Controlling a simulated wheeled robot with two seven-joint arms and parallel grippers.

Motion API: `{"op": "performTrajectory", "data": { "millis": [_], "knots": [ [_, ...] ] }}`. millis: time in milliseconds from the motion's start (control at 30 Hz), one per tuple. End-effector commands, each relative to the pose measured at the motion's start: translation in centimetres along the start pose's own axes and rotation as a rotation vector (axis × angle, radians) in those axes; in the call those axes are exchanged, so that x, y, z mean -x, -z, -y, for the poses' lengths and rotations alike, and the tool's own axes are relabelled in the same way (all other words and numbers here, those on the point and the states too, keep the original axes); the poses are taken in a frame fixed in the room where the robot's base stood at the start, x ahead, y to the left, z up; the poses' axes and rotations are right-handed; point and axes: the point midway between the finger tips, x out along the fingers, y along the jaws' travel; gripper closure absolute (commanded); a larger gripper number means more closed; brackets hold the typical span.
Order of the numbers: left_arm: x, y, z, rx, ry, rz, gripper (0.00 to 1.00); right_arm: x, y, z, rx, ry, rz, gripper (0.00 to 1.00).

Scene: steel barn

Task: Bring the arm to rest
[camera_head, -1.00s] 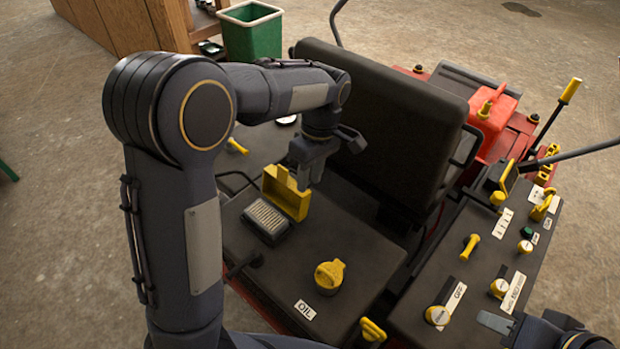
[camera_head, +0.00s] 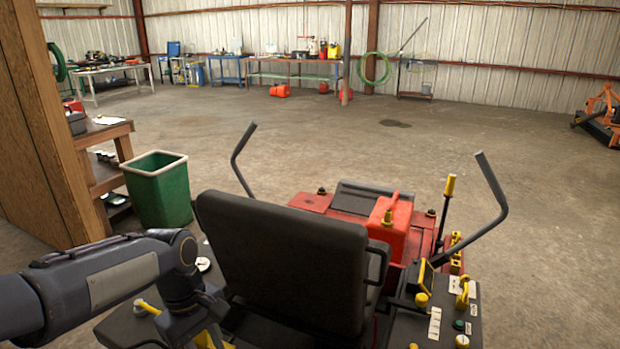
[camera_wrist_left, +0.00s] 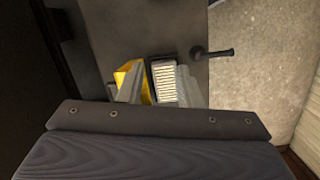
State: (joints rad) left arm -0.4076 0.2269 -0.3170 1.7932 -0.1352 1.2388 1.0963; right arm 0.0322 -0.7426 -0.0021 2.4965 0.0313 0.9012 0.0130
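My left arm (camera_head: 105,285) comes in from the left in the head view, its wrist bent down over the dark panel left of the seat. Its gripper (camera_wrist_left: 157,88) shows in the left wrist view with two grey fingers spread apart. Below the fingers are a yellow lid (camera_wrist_left: 128,72), standing open, and a pale ribbed filter (camera_wrist_left: 163,82) in a dark housing. I see nothing clearly gripped. In the head view only a bit of the yellow lid (camera_head: 205,341) shows at the bottom edge. My right gripper is out of view.
The red mower's black seat (camera_head: 285,262) stands right of my left wrist. A red canister (camera_head: 388,228) and two upright levers (camera_head: 495,205) are beyond it. A green bin (camera_head: 160,190) and wooden bench (camera_head: 105,130) stand left. Open concrete floor lies behind.

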Motion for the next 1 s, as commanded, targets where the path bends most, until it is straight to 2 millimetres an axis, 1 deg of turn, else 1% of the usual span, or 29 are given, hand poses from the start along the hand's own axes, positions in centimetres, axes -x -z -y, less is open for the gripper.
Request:
{"op": "performTrajectory", "data": {
  "millis": [33,100,200,300,400,500,633,1000],
  "knots": [
    [1.3,-0.6,2.1,-0.068,-0.078,0.016,0.68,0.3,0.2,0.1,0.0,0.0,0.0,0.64],
    [2.2,-1.7,4.4,-0.184,-0.174,0.015,0.68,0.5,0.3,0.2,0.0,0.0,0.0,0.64],
    [3.0,-3.5,7.4,-0.349,-0.3,-0.034,0.68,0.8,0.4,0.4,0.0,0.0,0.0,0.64],
    [3.3,-5.4,9.9,-0.503,-0.397,-0.126,0.68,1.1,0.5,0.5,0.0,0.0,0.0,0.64],
    [2.9,-7.1,11.7,-0.632,-0.452,-0.23,0.68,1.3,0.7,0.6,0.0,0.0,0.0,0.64],
    [2.3,-8.1,12.8,-0.726,-0.473,-0.322,0.68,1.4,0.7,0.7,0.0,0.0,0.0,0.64],
    [1.8,-8.8,13.5,-0.793,-0.477,-0.391,0.68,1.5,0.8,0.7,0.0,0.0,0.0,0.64],
    [1.6,-9.0,13.6,-0.813,-0.476,-0.407,0.68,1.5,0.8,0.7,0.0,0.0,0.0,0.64]
  ]
}}
